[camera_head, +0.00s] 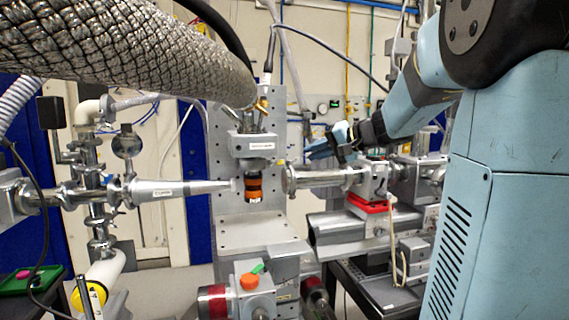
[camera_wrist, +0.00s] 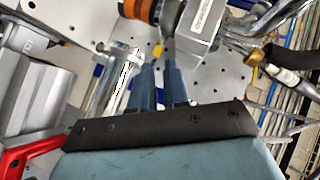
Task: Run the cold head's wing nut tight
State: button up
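The cold head appears to be the grey labelled box (camera_head: 252,146) on the upright perforated plate, with an orange and black cylinder (camera_head: 253,187) below it. In the wrist view the box (camera_wrist: 205,22) is at the top and the cylinder (camera_wrist: 142,10) is to its left. I cannot make out a wing nut for certain; brass-coloured fittings (camera_head: 262,103) sit above the box. My gripper (camera_head: 312,151) is right of the cold head and apart from it. In the wrist view its two blue fingers (camera_wrist: 160,66) stand close together with a narrow gap and nothing between them.
A metal beam tube (camera_head: 318,178) runs below my gripper. A tapered tube (camera_head: 175,189) points at the cylinder from the left. A thick braided hose (camera_head: 120,50) crosses the upper left. A red part (camera_head: 368,204) is below right, and an orange knob (camera_head: 249,282) is in front.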

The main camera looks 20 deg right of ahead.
aim_at(276, 164)
jog(key=x, duration=1.2)
jog(key=shift+c, duration=0.2)
grip_shut()
